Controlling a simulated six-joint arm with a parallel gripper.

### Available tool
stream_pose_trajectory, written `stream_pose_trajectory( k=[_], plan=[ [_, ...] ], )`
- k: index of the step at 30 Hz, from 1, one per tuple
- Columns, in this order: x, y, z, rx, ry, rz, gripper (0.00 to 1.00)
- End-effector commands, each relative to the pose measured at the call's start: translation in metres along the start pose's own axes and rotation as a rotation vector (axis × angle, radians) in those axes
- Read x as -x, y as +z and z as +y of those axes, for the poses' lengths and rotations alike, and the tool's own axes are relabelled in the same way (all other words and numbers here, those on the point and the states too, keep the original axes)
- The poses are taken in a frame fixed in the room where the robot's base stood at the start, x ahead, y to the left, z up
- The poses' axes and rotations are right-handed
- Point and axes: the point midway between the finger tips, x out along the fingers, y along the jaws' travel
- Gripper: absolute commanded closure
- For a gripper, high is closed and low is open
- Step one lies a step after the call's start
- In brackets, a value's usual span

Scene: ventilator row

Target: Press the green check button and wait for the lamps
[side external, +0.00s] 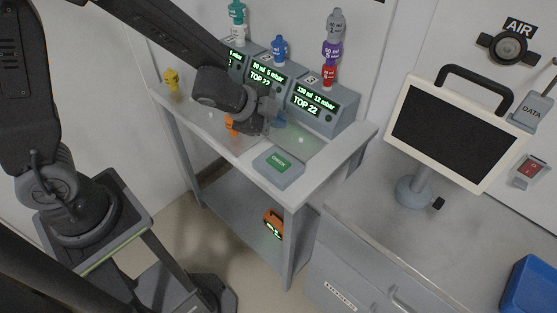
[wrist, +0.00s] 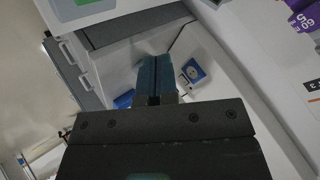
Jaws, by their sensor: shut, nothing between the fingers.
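The green check button (side external: 279,162) sits on top of a grey box (side external: 290,177) at the front right of the shelf top in the side view. A green patch on a pale box (wrist: 88,3) is cut off at the top left of the wrist view. My gripper (side external: 269,124) is above the shelf, behind the button box and apart from it. Its fingers are shut and empty in the wrist view (wrist: 155,75). Small pale round spots, perhaps lamps, show on the shelf top (side external: 300,140); I cannot tell whether they are lit.
Three ventilators (side external: 323,107) with green displays stand along the back, with coloured stacked parts (side external: 331,50) on top. An orange object (side external: 231,125) and a yellow object (side external: 171,78) stand on the shelf top (side external: 328,158). A monitor (side external: 455,130) stands to the right.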

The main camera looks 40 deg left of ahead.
Motion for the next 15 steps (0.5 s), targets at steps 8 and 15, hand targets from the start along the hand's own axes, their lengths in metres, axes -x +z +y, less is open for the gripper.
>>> stream_pose_trajectory(
  k=[8,15],
  plan=[
    [-0.0075,-0.0015,0.0067,-0.030,0.025,0.026,1.00],
    [-0.0079,-0.0007,0.0072,-0.027,0.025,0.024,1.00]
  ],
)
